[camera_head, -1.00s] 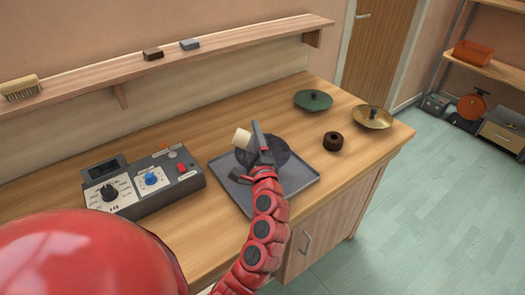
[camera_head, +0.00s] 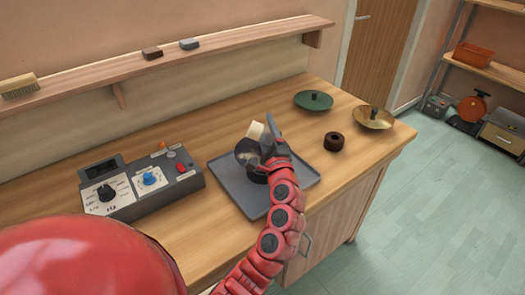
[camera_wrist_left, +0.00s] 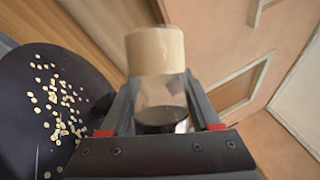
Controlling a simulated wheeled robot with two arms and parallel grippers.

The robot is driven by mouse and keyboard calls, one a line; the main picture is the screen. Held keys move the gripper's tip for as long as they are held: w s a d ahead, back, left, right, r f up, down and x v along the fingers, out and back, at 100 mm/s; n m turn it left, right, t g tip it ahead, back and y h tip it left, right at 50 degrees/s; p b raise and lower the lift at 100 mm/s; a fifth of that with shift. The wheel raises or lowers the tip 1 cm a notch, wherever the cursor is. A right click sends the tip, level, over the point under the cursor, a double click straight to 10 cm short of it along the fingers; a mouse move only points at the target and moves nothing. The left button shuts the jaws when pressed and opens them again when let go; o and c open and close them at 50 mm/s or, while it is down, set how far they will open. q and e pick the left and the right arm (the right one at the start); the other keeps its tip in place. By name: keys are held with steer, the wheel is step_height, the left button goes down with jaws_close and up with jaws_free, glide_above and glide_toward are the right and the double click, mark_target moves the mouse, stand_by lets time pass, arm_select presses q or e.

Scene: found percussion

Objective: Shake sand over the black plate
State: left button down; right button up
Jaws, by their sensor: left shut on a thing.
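My left gripper (camera_head: 274,148) is shut on a clear shaker jar with a cream cap (camera_head: 257,130). In the left wrist view the jar (camera_wrist_left: 160,95) sits between the fingers of my left gripper (camera_wrist_left: 158,105), with dark contents low in its glass. The black plate (camera_wrist_left: 22,100) fills the left side of that view, beside the jar. Pale grains (camera_wrist_left: 58,100) lie scattered on it. In the head view my gripper and jar are above the grey tray (camera_head: 233,188); they cover much of the plate's area, and its tilt is unclear. My right gripper is not in view.
A control box (camera_head: 145,188) with knobs stands left of the tray. A dark ring (camera_head: 333,141), a green cymbal-like disc (camera_head: 313,100) and a brass one (camera_head: 373,117) lie to the right. A wall shelf (camera_head: 120,75) runs behind. Bare worktop lies behind the tray.

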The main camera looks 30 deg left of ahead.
arm_select(q)
step_height(320, 180, up, 2)
steer(key=n+g, duration=0.1)
steer(key=n, duration=0.2)
steer(key=n+g+h+b, duration=0.1)
steer(key=n, duration=0.3)
steer(key=shift+b, duration=0.3)
steer(key=n, duration=0.1)
steer(key=n+g+h+b, duration=0.1)
steer(key=n, duration=0.1)
steer(key=shift+r+h, duration=0.3)
steer(key=shift+r, duration=0.05)
steer(key=shift+r+n, duration=0.15)
steer(key=shift+n, duration=0.35)
